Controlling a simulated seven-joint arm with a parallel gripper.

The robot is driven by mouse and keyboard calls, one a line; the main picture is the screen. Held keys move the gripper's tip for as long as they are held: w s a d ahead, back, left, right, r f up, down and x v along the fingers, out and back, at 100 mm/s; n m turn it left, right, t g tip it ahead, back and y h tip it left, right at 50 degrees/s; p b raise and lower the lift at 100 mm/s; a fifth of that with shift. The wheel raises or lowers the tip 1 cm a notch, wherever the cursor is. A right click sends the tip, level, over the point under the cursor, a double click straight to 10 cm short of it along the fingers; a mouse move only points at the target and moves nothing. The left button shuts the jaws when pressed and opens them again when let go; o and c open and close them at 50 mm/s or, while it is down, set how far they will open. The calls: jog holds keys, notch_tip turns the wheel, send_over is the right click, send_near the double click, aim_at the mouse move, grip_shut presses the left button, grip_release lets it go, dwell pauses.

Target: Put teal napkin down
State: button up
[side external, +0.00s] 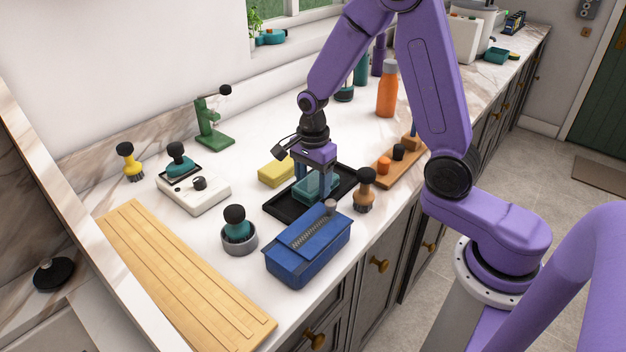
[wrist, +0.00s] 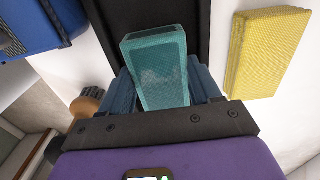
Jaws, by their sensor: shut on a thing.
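The teal napkin (wrist: 158,70) looks like a small teal block in the wrist view. My gripper (wrist: 165,92) is shut on it, with a blue finger on each side. In the side external view my gripper (side external: 313,185) points down over the black tray (side external: 275,208), and the teal napkin (side external: 325,186) shows between and beside the fingers. The napkin is at or just above the tray floor; I cannot tell whether it touches. The fingers hide part of it.
A yellow sponge (side external: 276,172) lies just behind the tray. A blue case (side external: 308,250) stands in front of it, and a wooden-handled brush (side external: 365,190) stands at its right. A wooden board with small pots (side external: 395,170) is further right. The tray's far right end is bare.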

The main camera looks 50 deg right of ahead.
aim_at(313, 183)
jog(key=shift+f, duration=0.15)
jog(key=o, duration=1.1)
notch_tip(313, 183, up, 12)
jog(key=s+a+n, duration=0.1)
jog(key=s+n, duration=0.7)
jog(key=n, duration=0.2)
jog(key=s+a+n, duration=0.1)
jog(key=s+n, duration=0.7)
jog(key=n, duration=0.2)
jog(key=s+a+f+n, duration=0.1)
jog(key=s+a+n, duration=0.1)
jog(key=s+n, duration=0.7)
jog(key=shift+s+f+n, duration=0.1)
jog(key=shift+n, duration=0.7)
